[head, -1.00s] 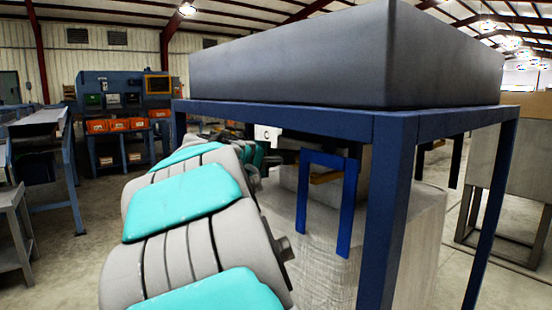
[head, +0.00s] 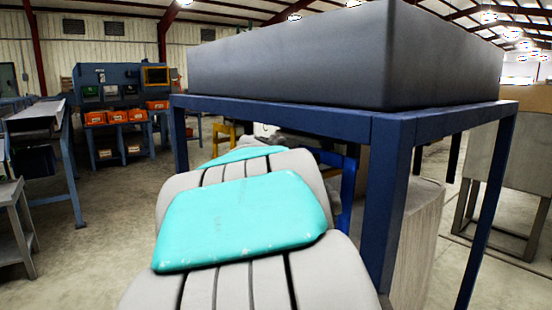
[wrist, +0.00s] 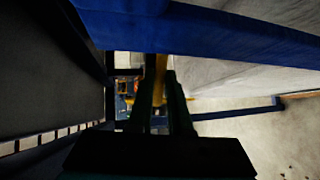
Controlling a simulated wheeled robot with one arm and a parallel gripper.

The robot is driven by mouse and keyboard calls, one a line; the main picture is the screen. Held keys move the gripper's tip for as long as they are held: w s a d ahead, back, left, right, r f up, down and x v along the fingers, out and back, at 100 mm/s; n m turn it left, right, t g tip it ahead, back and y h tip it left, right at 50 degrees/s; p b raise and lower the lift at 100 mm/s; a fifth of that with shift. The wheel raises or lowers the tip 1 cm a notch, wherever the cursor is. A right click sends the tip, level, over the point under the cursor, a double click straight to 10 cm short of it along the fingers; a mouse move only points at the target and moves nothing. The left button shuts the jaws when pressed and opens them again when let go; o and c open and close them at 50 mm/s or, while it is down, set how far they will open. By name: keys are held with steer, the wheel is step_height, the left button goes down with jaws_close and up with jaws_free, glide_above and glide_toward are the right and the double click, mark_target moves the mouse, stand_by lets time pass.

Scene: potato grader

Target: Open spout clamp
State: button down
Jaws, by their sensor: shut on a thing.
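In the wrist view my gripper (wrist: 158,80) reaches forward with its two dark fingers close together. A narrow yellow bar, which looks like the spout clamp's handle (wrist: 158,68), lies between the fingertips, and the gripper is shut on it. In the head view my grey and teal arm covers the gripper and the clamp. Only a strip of the blue bracket (head: 348,190) under the hopper shows beside the arm. The clamp's jaw position cannot be made out.
The large grey hopper (head: 300,60) rests on a dark blue frame (head: 390,215), whose front leg stands close to my arm. A pale box (head: 425,225) is behind that leg. Orange bins (head: 115,116) stand at the back left. Open floor lies left of my arm.

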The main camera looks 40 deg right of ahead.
steer(key=shift+f, duration=0.1)
steer(key=c, duration=0.8)
jaws_free()
steer(key=shift+c, duration=0.2)
steer(key=shift+w+d, duration=0.1)
